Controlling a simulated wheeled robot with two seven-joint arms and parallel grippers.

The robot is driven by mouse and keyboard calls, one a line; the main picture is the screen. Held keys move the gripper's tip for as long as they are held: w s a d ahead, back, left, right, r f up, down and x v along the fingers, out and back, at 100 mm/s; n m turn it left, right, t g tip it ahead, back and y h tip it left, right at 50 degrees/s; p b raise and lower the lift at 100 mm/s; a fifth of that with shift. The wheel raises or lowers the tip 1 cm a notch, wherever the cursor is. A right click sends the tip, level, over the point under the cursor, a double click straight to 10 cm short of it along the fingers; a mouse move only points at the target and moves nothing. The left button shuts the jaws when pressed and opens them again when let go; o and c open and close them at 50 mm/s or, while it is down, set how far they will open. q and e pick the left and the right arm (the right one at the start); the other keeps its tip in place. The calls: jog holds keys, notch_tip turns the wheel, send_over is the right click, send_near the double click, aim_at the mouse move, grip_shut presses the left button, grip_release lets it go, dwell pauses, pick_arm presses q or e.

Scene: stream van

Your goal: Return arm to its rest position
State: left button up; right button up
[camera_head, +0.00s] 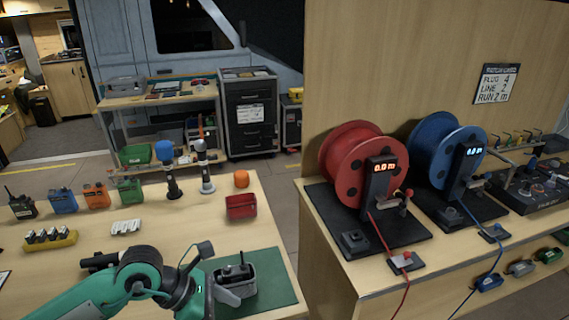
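My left arm, green and dark grey, comes in from the bottom left over the near table. My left gripper (226,294) is at the near edge of a grey holder (243,283) on the green mat (276,276). A dark radio-like device (236,266) with a short antenna stands upright in or behind that holder. One pale finger shows against the holder. The other finger is hidden, so I cannot tell whether the gripper is open or touching anything. My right gripper is out of view.
The table (130,252) carries several radios (62,201), two microphones (206,170), a red bin (241,206) and a yellow battery tray (50,240). A bench (335,260) on the right holds a red reel (352,160) and a blue reel (440,150).

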pick_arm(q)
jog(key=s+d+r+n+h, duration=0.3)
jog(key=d+r+h, duration=0.4)
jog(key=r, duration=0.1)
jog(key=w+a+r+n+t+h, duration=0.35)
jog(key=r+n+t, duration=0.45)
jog(key=n+t, duration=0.5)
jog(key=w+a+f+n+t+y, duration=0.2)
jog(key=a+n+t+y, duration=0.25)
jog(key=n, duration=0.35)
jog(key=w+a+f+n+t+y, duration=0.2)
jog(key=w+a+n+t+y, duration=0.1)
jog(key=n+y, duration=0.4)
jog(key=s+a+f+n+g+y, duration=0.1)
jog(key=a+f+n+g+y, duration=0.3)
jog(key=a+f+n+y, duration=0.55)
jog(key=s+d+f+n+g+h, duration=0.15)
jog(key=s+f+n+g, duration=0.65)
jog(key=s+f+g, duration=0.95)
notch_tip(320, 180, down, 31)
jog(key=s+t, duration=0.3)
jog(key=s+a+f, duration=0.2)
jog(key=s+f, duration=0.7)
jog(key=f, duration=0.1)
jog(key=s+a+f+g, duration=0.1)
jog(key=s+a+f, duration=0.1)
jog(key=s+f, duration=0.8)
jog(key=shift+s+f, duration=0.25)
jog(key=shift+f, duration=0.5)
